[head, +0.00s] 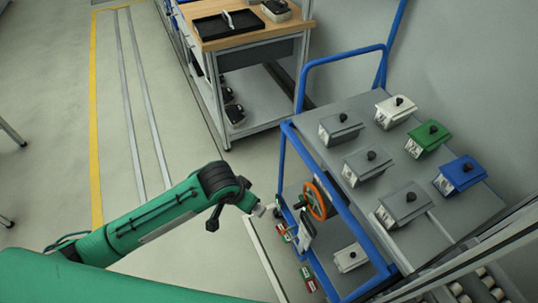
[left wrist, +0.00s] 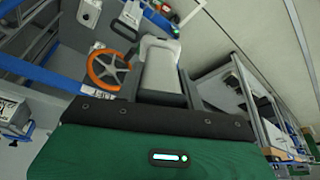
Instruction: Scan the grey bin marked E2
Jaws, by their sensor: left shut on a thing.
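Three grey bins stand on the cart's top: one at the back left (head: 340,127), one in the middle (head: 367,163) and one at the front (head: 404,205). Their white labels are too small to read, so I cannot tell which is E2. My left gripper (head: 270,208) is left of the cart, apart from these bins. In the left wrist view it (left wrist: 160,90) is shut on a pale grey device (left wrist: 161,70), which looks like a hand scanner. My right gripper is not in view.
A white bin (head: 395,110), a green bin (head: 427,138) and a blue bin (head: 460,175) share the cart top. The blue cart frame (head: 335,225) and an orange handwheel (head: 314,200) are close to my left gripper.

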